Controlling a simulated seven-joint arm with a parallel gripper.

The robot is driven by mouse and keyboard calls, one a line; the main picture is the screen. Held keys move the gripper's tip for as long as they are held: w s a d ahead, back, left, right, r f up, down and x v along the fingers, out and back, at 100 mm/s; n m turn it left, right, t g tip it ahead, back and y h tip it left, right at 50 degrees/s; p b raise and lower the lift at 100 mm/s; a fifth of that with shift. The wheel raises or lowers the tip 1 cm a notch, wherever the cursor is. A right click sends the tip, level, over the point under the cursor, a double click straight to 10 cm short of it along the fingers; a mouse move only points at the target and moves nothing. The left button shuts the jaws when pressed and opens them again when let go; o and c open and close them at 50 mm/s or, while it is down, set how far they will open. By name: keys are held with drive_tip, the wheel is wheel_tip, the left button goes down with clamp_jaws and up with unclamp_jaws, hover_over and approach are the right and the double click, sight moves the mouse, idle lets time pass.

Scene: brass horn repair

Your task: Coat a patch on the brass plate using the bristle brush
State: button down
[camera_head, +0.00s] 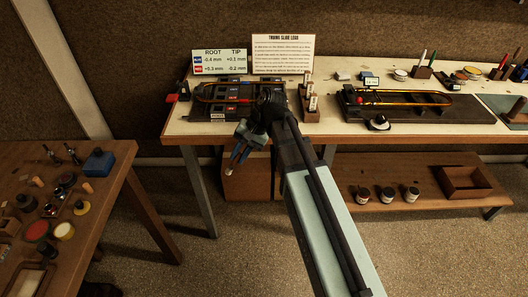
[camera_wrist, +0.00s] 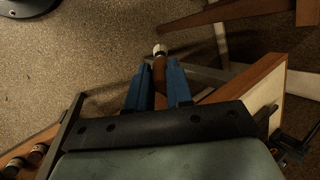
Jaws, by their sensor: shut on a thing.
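My gripper (camera_head: 240,153) hangs in front of the long bench's front edge, below the left fixture. In the wrist view its blue fingers (camera_wrist: 158,88) are shut on a brush (camera_wrist: 159,66) with a brown body and a pale tip pointing away from the palm. The pale tip also shows as a small white spot in the head view (camera_head: 229,170), pointing down over the floor and touching nothing. I cannot pick out the brass plate for certain in either view.
The long bench (camera_head: 350,133) carries a left fixture (camera_head: 215,112) and a right fixture (camera_head: 430,113) with brass slide tubes, plus two signs behind. A lower shelf (camera_head: 345,190) holds jars and a wooden tray (camera_head: 467,182). A cluttered left table (camera_head: 105,160) stands nearer. Floor between is clear.

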drive_tip(key=s+a+r+n+g+h, duration=0.1)
drive_tip(key=s+a+r+n, duration=0.25)
drive_tip(key=s+a, duration=0.8)
drive_tip(key=s+a+r+n+g+h, duration=0.1)
drive_tip(key=s+a+r+n, duration=0.35)
drive_tip(key=a, duration=1.15)
drive_tip(key=s+a+r, duration=0.5)
drive_tip(key=s, duration=0.6)
drive_tip(key=s+a+r+n+h, duration=0.1)
drive_tip(key=s+a+r, duration=0.4)
drive_tip(key=s, duration=0.5)
drive_tip(key=s+a+r, duration=0.5)
drive_tip(key=s, duration=0.6)
drive_tip(key=shift+w+d+f+m+t+y, duration=0.1)
drive_tip(key=shift+w+f+m+t, duration=0.2)
drive_tip(key=shift+f+m, duration=0.5)
drive_tip(key=shift+w+d+f+m+t+y, duration=0.1)
drive_tip(key=shift+w+f+m+t, duration=0.15)
drive_tip(key=shift+f+m+t, duration=0.5)
drive_tip(key=shift+w+d+f+m+t+y, duration=0.1)
drive_tip(key=shift+w+f+m, duration=0.15)
drive_tip(key=shift+f+m, duration=0.55)
drive_tip(key=shift+f+n, duration=0.1)
drive_tip(key=shift+n, duration=0.15)
